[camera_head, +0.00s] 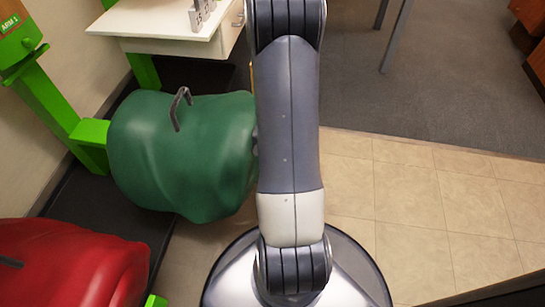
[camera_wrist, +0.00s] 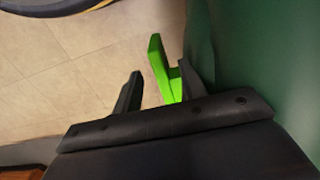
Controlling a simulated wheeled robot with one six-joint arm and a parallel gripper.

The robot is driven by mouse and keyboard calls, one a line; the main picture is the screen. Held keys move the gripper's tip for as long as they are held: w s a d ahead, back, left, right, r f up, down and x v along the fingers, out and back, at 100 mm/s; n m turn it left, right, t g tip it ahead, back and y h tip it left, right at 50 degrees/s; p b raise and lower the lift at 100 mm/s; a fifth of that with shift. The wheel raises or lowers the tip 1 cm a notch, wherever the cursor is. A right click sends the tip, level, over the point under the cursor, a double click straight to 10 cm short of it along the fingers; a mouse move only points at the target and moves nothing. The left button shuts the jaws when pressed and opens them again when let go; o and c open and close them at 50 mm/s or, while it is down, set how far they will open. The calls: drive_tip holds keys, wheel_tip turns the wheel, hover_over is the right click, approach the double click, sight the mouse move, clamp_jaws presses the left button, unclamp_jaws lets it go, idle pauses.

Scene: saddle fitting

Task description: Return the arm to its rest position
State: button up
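My arm runs down the middle of the head view, with grey links and a pale joint section, and hides part of what lies behind it. My gripper is not visible in the head view. In the wrist view, my gripper (camera_wrist: 158,88) has two dark fingers standing apart, with floor and a bright green bracket (camera_wrist: 165,75) showing between them. I see nothing held. A dark green saddle-like form (camera_head: 185,155) is just left of my arm. Its smooth green surface (camera_wrist: 270,50) fills the right of the wrist view, close beside the right finger.
A red saddle-like form (camera_head: 75,265) is at the lower left. A bright green stand (camera_head: 50,100) is by the left wall. A white table (camera_head: 160,25) stands at the upper left. Tiled floor (camera_head: 400,200) to the right is clear. Wooden furniture (camera_head: 535,60) is at the far right.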

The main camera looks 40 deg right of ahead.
idle(0.3)
wheel_tip(320, 180, down, 11)
drive_tip(key=b, duration=0.4)
drive_tip(key=shift+b, duration=0.4)
drive_tip(key=shift+w+a+r, duration=0.1)
drive_tip(key=shift+w+a, duration=0.05)
